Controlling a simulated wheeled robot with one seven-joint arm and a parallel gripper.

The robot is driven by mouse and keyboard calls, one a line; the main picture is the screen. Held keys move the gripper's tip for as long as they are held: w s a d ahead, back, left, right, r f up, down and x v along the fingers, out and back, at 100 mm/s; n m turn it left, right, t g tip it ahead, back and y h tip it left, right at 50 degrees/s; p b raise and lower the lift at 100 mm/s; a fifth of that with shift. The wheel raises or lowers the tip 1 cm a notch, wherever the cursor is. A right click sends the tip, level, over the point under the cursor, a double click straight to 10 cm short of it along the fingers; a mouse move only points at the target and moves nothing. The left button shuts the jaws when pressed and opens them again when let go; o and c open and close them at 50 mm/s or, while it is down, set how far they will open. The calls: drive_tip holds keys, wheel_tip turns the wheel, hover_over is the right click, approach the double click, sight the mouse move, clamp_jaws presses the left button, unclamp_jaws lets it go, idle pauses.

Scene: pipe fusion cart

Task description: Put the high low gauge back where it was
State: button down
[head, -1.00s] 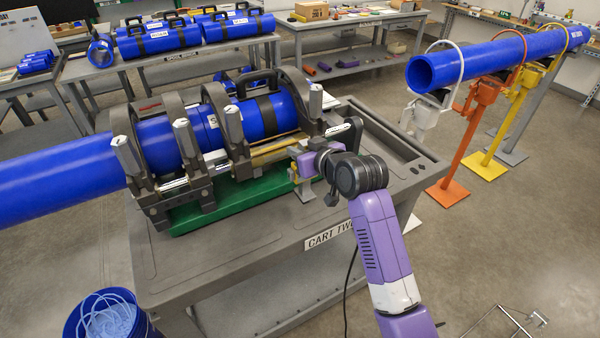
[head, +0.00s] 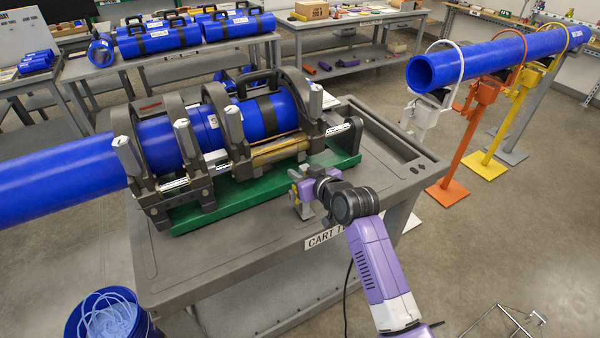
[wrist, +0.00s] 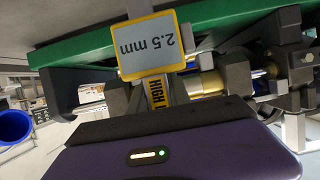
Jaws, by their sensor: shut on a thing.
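The high low gauge (wrist: 158,92) fills the middle of the wrist view, with a yellow-edged grey display reading "2.5 mm" and a yellow label with black "HIGH" lettering. My gripper (head: 306,190) is shut on it, and the gauge is partly hidden by my gripper in the head view. The gripper and gauge are at the front right of the cart (head: 245,262), in front of the green base (head: 225,204) of the fusion machine. Whether the gauge touches the cart top cannot be told.
The fusion machine's clamps (head: 232,122) hold blue pipe (head: 60,180) that sticks out past the cart's left end. A blue bucket (head: 112,318) stands at the lower left. Pipe stands (head: 470,150) carry another blue pipe at the right. The cart's front strip is bare.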

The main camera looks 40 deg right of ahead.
drive_tip(key=c, duration=1.2)
unclamp_jaws()
drive_tip(key=shift+f, duration=0.1)
drive_tip(key=shift+s+r, duration=0.1)
drive_tip(key=shift+r, duration=0.15)
drive_tip(key=b+v, duration=0.1)
drive_tip(key=v, duration=1.1)
drive_tip(key=s+a+f+y, duration=0.1)
drive_tip(key=s+a+f, duration=0.3)
drive_tip(key=s+a, duration=0.3)
drive_tip(key=s+a+f, duration=0.4)
drive_tip(key=s+a, duration=0.3)
drive_tip(key=s+a+r+n+t+y, duration=0.1)
drive_tip(key=s+a+r, duration=0.2)
drive_tip(key=s, duration=0.5)
drive_tip(key=s+a+r+n+y, duration=0.1)
drive_tip(key=s+a+r+n, duration=0.1)
drive_tip(key=s+a, duration=0.3)
drive_tip(key=s+r, duration=0.1)
drive_tip(key=s, duration=0.1)
drive_tip(key=shift+s+t+y, duration=0.4)
drive_tip(key=shift+r, duration=0.1)
